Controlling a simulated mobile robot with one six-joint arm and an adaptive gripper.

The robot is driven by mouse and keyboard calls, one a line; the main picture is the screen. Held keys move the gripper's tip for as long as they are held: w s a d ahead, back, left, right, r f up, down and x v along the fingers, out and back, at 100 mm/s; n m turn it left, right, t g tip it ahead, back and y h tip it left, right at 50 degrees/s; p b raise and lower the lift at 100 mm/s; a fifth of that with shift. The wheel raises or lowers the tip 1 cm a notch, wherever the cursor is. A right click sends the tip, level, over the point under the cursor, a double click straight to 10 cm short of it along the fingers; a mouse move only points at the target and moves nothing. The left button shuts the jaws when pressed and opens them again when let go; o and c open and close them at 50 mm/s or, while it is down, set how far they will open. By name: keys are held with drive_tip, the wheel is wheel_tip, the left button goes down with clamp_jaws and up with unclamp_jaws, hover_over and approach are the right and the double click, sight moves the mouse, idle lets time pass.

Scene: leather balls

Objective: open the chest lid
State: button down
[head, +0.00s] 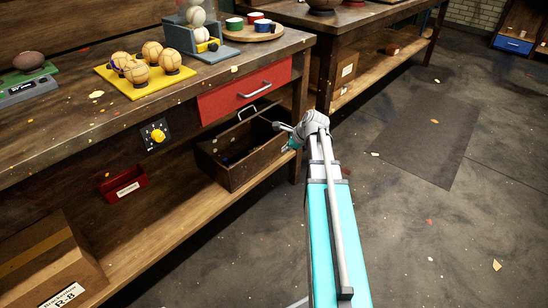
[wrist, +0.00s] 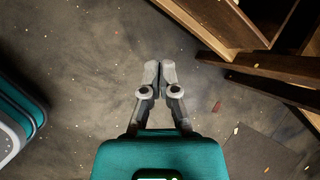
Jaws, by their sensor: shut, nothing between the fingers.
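A dark brown wooden chest (head: 228,170) stands on the lower shelf under the red drawer. Its inside shows from above, with small bits on its floor. A panel with a metal handle (head: 254,113) rises at its back, seemingly the raised lid; the drawer and my gripper partly hide that area. My gripper (head: 284,127) is beside the chest's right end in the head view; whether it touches cannot be told. In the wrist view my gripper (wrist: 160,72) has its fingers together and empty, over dark floor, with wooden edges (wrist: 238,22) at the upper right.
The workbench (head: 50,130) above carries a yellow tray (head: 148,88) of balls. A red drawer (head: 245,92) juts over the chest. A cardboard box (head: 50,262) and a red bin (head: 124,186) are at left. The floor (head: 420,220) at right is mostly clear.

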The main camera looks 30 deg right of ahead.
drive_tip(key=shift+s+a+f+n+g, duration=0.1)
drive_tip(key=shift+s+a+n+g, duration=0.1)
drive_tip(key=shift+a+n, duration=0.6)
drive_tip(key=shift+s+a+f+n+g, duration=0.2)
drive_tip(key=shift+a+n, duration=0.35)
drive_tip(key=shift+a, duration=0.5)
drive_tip(key=shift+s+a+f+n+g, duration=0.1)
drive_tip(key=shift+s+a+n+g, duration=0.15)
drive_tip(key=shift+a+n, duration=0.55)
drive_tip(key=c, duration=1.4)
unclamp_jaws()
drive_tip(key=shift+a, duration=0.15)
